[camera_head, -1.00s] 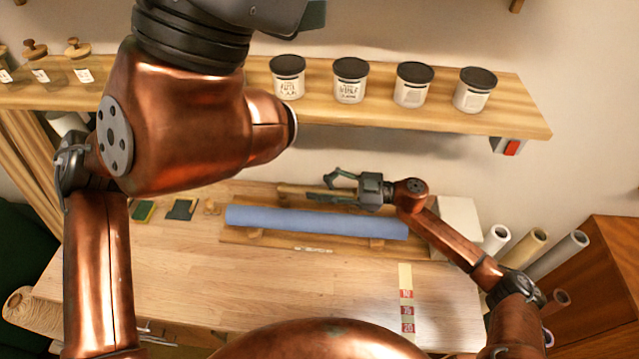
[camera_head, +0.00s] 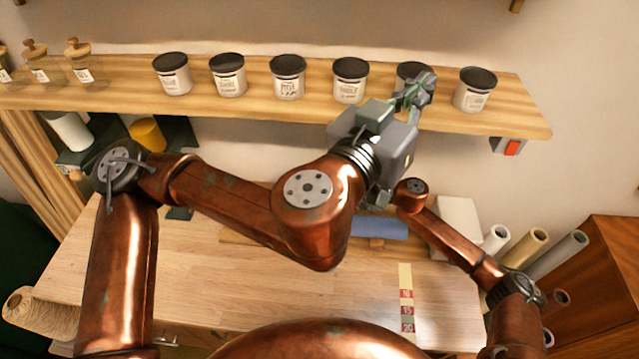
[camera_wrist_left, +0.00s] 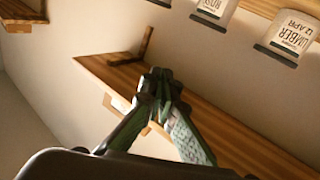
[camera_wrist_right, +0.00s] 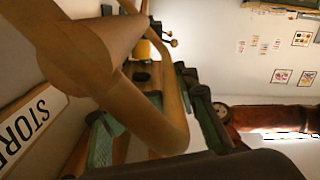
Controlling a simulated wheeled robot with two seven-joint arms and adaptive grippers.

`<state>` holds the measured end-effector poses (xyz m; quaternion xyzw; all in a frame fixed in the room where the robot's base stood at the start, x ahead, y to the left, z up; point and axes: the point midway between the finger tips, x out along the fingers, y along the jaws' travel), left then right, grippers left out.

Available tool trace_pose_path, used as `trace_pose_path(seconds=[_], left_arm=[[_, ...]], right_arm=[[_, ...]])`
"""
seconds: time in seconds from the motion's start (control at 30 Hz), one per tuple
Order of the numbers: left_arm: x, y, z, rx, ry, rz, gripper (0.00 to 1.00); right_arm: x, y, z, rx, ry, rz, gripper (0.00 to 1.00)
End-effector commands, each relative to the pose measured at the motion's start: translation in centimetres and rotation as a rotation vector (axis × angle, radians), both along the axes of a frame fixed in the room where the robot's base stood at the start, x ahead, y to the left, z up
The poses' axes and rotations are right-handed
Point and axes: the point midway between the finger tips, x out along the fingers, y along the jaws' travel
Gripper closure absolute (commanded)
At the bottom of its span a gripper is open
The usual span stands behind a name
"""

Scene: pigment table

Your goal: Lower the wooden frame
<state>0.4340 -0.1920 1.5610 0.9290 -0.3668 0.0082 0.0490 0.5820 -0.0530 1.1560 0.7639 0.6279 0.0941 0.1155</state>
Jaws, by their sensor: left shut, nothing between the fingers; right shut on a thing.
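My left gripper (camera_head: 418,90) is shut and empty, raised in front of a dark-lidded jar on the wall shelf. Its closed fingertips (camera_wrist_left: 160,85) also show in the left wrist view, with the shelf behind them. My right gripper (camera_wrist_right: 150,105) is shut on a tan wooden piece (camera_wrist_right: 160,115), which bends across the right wrist view close to the camera. I take this piece for part of the wooden frame; its full outline does not show. In the head view my left arm hides the right gripper. It also covers most of the blue roll (camera_head: 380,227) on the table.
The wall shelf (camera_head: 300,115) carries several dark-lidded jars, with a red switch (camera_head: 512,147) under its right end. A white box (camera_head: 458,222) and upright rolls (camera_head: 495,238) stand at the right. The tabletop front (camera_head: 300,295) is mostly clear.

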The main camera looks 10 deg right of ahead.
Motion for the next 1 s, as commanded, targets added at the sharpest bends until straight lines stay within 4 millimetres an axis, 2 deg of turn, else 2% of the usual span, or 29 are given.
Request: trace_pose_path(seconds=[0.03,0.1,0.23,0.37,0.5,0.7,0.83,1.0], left_arm=[[1.5,0.2,-4.3,0.08,0.062,0.028,1.0],[2.9,0.7,-9.5,0.19,0.132,0.063,1.0],[4.1,2.2,-18.7,0.391,0.25,0.106,1.0],[3.9,4.4,-27.0,0.589,0.357,0.125,1.0],[7.3,8.2,-26.6,0.57,0.526,0.264,1.0],[9.4,12.6,-26.6,0.535,0.731,0.41,1.0],[9.8,14.1,-26.5,0.521,0.806,0.459,1.0],[10.5,14.5,-27.3,0.515,0.833,0.476,1.0]], right_arm=[[0.2,-0.1,0.2,0.003,-0.001,-0.005,1.0],[0.2,-0.1,0.2,0.003,0.0,-0.005,1.0],[0.2,-0.1,0.1,0.003,0.0,-0.005,1.0],[0.2,-0.1,0.1,0.003,0.0,-0.005,1.0],[0.2,-0.1,0.1,0.002,0.001,-0.006,1.0],[0.2,-0.1,0.1,0.002,0.0,-0.006,1.0],[0.2,-0.1,0.1,0.002,0.0,-0.006,1.0],[0.2,-0.1,0.1,0.002,0.0,-0.006,1.0]])
